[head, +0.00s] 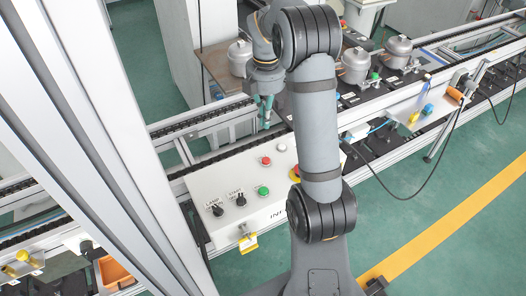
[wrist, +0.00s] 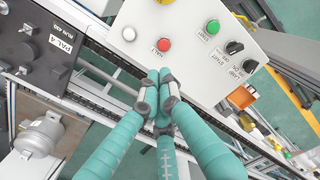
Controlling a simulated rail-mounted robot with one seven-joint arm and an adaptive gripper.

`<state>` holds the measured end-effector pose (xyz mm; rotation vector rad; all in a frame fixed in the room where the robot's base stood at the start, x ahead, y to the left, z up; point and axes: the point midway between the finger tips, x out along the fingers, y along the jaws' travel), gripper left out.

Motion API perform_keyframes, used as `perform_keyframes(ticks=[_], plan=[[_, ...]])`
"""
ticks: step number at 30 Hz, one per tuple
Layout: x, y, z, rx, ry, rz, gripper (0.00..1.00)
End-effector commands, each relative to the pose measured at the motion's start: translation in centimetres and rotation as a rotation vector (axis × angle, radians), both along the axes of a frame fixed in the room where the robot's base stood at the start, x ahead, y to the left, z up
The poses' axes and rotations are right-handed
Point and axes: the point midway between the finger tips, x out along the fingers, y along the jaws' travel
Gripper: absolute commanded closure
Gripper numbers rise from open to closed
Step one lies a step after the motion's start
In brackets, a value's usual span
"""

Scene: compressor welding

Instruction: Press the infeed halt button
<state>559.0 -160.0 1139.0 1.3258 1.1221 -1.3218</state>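The white control panel (head: 225,183) bears lettering on its front that starts "IN", the rest hidden behind my arm. Its red button (head: 265,160) shows larger in the wrist view (wrist: 163,44), with a label that seems to read HALT. My gripper (head: 267,118) has teal fingers and hangs behind the panel's far edge, above the conveyor side. In the wrist view its fingertips (wrist: 160,84) are drawn together with nothing between them. They appear just below the red button in the picture; no contact is visible.
Beside the red button are a white button (wrist: 129,34), a green button (wrist: 213,26) and black knobs (wrist: 234,47). A red-and-yellow stop button (head: 296,172) is partly behind my arm. A conveyor rail (head: 205,120) and metal compressor pots (head: 355,66) lie beyond.

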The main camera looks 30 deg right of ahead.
Motion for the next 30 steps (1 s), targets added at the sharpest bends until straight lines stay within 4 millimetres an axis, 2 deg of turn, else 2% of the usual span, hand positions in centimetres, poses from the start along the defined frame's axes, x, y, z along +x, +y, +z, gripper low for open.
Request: perform_keyframes(ticks=[6, 20, 25, 30], plan=[[-0.2, 0.2, 0.0, 0.005, 0.008, 0.17, 1.0], [-0.2, 0.2, -0.4, 0.005, 0.009, 0.188, 1.0], [-0.3, 0.2, -2.3, 0.006, 0.012, 0.188, 1.0], [-0.4, 0.2, -5.7, 0.007, 0.014, 0.187, 1.0]])
